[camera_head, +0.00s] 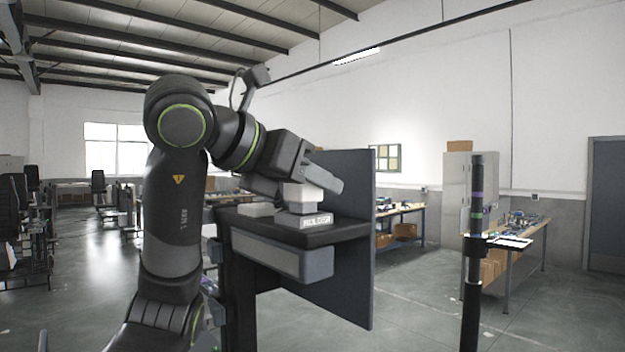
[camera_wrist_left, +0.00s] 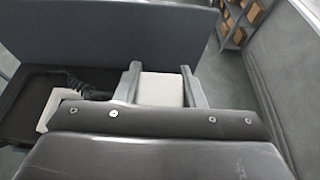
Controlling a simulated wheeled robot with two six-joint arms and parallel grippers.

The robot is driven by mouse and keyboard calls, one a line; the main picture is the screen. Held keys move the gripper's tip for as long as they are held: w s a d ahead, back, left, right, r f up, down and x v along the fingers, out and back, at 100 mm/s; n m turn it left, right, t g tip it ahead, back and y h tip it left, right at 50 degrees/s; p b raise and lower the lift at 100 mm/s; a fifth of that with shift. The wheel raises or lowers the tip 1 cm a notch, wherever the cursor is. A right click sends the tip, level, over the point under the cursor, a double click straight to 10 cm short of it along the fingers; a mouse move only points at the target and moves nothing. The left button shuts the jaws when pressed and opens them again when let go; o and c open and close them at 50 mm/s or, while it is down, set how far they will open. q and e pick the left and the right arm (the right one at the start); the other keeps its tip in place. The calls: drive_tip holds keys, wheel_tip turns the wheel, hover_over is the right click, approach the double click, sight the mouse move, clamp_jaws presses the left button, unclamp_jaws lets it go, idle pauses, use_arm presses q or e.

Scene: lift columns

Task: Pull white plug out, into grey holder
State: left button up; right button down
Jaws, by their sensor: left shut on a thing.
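The white plug (camera_head: 300,196) is between the fingers of my left gripper (camera_head: 298,184), which is shut on it. In the left wrist view the plug (camera_wrist_left: 160,89) shows as a pale block between the two grey fingers (camera_wrist_left: 162,84). The grey holder (camera_head: 303,219), marked HOLDER, stands on the dark shelf directly below the plug. The plug's lower edge meets the holder's top in the picture; I cannot tell whether it is seated in it. My right gripper is not in view.
A dark upright panel (camera_head: 352,240) stands behind the shelf (camera_head: 330,236). A pale block (camera_head: 256,209) sits on the shelf left of the holder. In the left wrist view, a dark cable (camera_wrist_left: 78,86) lies near a white piece (camera_wrist_left: 52,108). A slim dark pole (camera_head: 471,300) stands to the right.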

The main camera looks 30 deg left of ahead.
use_arm(q)
drive_tip(key=shift+f+b, duration=0.3)
drive_tip(key=shift+f, duration=0.15)
idle(0.5)
drive_tip(key=o, duration=1.6)
drive_tip(key=shift+o, duration=0.2)
